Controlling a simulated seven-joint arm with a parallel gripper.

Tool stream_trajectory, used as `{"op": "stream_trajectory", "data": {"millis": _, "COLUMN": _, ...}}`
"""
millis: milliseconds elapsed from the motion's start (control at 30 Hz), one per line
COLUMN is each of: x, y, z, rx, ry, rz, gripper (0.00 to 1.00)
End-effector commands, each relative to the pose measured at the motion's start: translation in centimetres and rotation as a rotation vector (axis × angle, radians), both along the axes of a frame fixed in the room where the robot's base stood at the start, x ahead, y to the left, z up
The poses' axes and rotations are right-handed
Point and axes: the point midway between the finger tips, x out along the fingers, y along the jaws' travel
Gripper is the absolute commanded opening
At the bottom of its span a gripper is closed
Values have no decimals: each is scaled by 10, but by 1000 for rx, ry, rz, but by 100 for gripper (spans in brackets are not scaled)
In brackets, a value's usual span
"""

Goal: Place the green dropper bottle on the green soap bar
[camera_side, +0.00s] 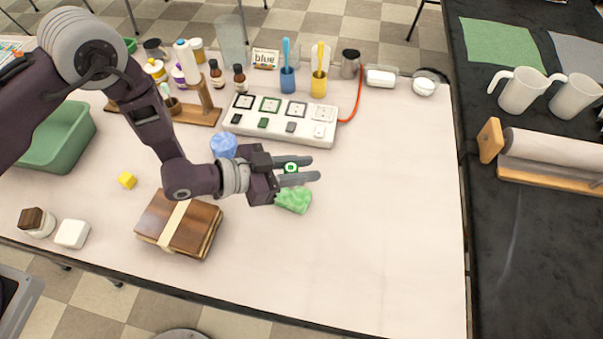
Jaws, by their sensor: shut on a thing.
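My gripper (298,172) is above the middle of the table, its fingers pointing right. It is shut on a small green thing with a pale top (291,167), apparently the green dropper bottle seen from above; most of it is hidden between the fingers. A small dark green bar (263,123) lies on the white board (240,138), up and left of the gripper. A lumpy light green piece (295,200) lies on the table just below the fingers in the picture. I cannot tell for sure which of these two is the soap bar.
The board also carries several framed squares and other small bars. A crumpled blue piece (223,145) is left of the gripper. Strapped brown boards (180,224) lie lower left. Blue (288,82) and yellow (319,85) cups stand behind. The table's right side is clear.

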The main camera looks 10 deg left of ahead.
Motion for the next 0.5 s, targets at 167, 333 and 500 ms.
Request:
{"op": "stream_trajectory", "data": {"millis": 167, "x": 0, "y": 0, "z": -18, "rx": -1, "ry": -2, "rz": 0, "gripper": 0}}
{"op": "stream_trajectory", "data": {"millis": 333, "x": 0, "y": 0, "z": -18, "rx": -1, "ry": -2, "rz": 0, "gripper": 0}}
{"op": "stream_trajectory", "data": {"millis": 500, "x": 0, "y": 0, "z": -20, "rx": -1, "ry": -1, "rz": 0, "gripper": 33}}
